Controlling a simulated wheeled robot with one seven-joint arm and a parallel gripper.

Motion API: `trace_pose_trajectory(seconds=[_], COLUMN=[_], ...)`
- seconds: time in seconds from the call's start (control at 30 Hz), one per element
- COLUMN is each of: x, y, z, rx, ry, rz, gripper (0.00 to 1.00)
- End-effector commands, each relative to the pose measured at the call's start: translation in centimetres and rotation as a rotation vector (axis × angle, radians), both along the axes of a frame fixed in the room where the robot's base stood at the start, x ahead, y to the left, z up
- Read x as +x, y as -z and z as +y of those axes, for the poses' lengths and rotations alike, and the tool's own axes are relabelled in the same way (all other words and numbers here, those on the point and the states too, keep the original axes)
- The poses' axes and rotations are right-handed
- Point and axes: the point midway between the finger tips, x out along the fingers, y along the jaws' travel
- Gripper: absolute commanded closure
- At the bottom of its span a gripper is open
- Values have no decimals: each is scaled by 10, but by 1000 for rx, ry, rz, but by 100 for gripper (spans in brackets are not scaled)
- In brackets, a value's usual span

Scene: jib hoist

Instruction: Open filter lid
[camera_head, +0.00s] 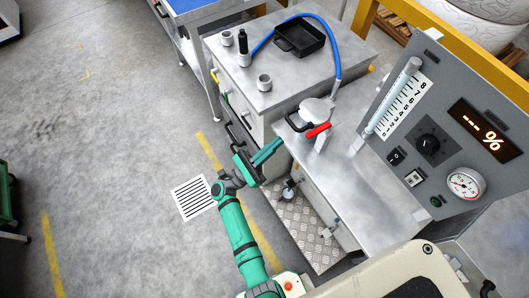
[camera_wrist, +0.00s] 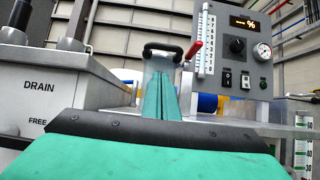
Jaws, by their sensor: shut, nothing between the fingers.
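The filter (camera_head: 317,107) stands on the grey metal bench, with a round pale lid on top. A black loop handle (camera_head: 297,122) sticks out from it towards my gripper, and a red lever (camera_head: 318,131) sits beside it. In the wrist view the black handle (camera_wrist: 163,47) and red lever (camera_wrist: 194,49) show above my fingertips, with the lid seen edge-on and partly hidden. My teal gripper (camera_head: 279,144) is shut and empty. It is in front of the filter, below the handle, and appears apart from it. My fingers (camera_wrist: 165,95) hide part of the filter body in the wrist view.
A grey control panel (camera_head: 440,130) with dial and gauge rises right of the filter. A grey cabinet (camera_head: 255,85) on the left bears a black tray (camera_head: 299,37) and a blue hose (camera_head: 335,50). Open floor (camera_head: 100,120) lies to the left.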

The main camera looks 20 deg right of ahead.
Motion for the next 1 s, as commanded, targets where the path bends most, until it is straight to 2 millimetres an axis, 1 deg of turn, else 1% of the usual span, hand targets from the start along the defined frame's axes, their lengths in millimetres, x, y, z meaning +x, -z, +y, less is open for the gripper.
trace_pose_trajectory(seconds=[0.03,0.13,0.23,0.4,0.53,1.0], x=[0,2,2,4,4,4], y=[-5,-15,-31,-46,-51,-54], z=[-9,-23,-23,-25,-26,-25], rx=[0,0,0,0,0,8], ry=[3,3,1,-1,-3,-3], rz=[-1,-1,-2,1,1,3], gripper=[100,100,100,100,100,100])
